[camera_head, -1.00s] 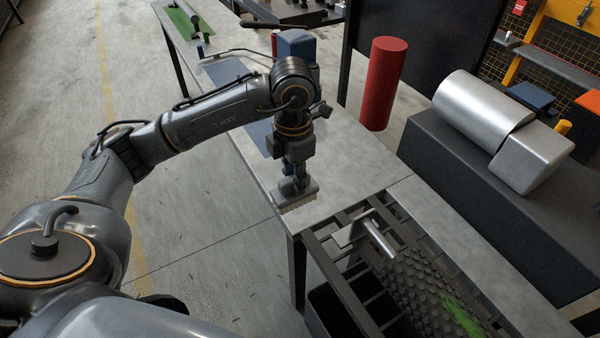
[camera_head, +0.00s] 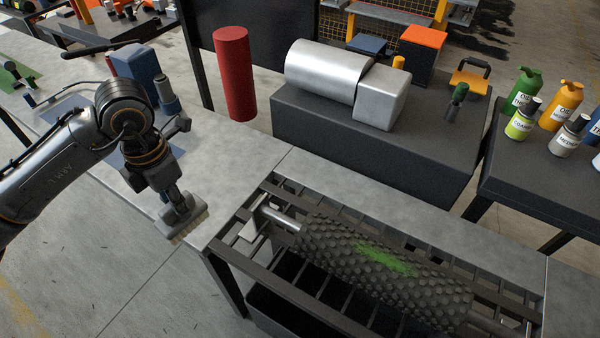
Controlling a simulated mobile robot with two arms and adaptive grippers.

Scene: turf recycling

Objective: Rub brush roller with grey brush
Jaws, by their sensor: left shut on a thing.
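The brush roller (camera_head: 335,258) is a dark, knobbly cylinder with a green patch on its top. It lies on a metal shaft across a slatted frame set into the grey table. My left gripper (camera_head: 172,192) is shut on the grey brush (camera_head: 180,216), which has pale bristles facing down. The brush is near the table's front edge, left of the roller and apart from it. I cannot tell whether the bristles touch the tabletop. My right gripper is not in view.
A red cylinder (camera_head: 235,75) stands behind the table. A dark block with a silver machine (camera_head: 325,72) is at the back. Several bottles (camera_head: 562,104) stand on a dark table at the right. A blue object (camera_head: 135,75) is behind my left arm. The tabletop (camera_head: 350,177) behind the roller is clear.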

